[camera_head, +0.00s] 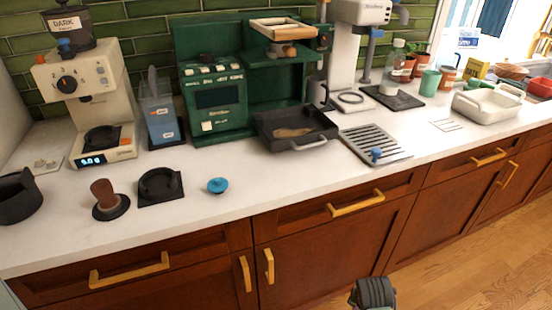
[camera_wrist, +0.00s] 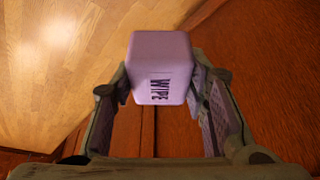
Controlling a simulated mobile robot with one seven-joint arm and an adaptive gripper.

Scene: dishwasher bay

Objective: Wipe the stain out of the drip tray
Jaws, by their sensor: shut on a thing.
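The dark drip tray (camera_head: 266,126) sits on the counter in front of the green coffee machine, with a pale handle at its front. A brown stain (camera_head: 293,132) lies on its floor. In the wrist view my gripper (camera_wrist: 161,84) is shut on a pale lilac block marked WIPE (camera_wrist: 160,60), with a finger on each side. The block is clear of the tray, with wooden floor and cabinet fronts behind it.
A slatted metal grate (camera_head: 372,143) with a blue knob lies right of the tray. A blue round item (camera_head: 217,185), a tamper (camera_head: 106,196) and a black holder (camera_head: 160,186) stand front left. A white dish (camera_head: 487,106) is farther right. Bare counter lies before the tray.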

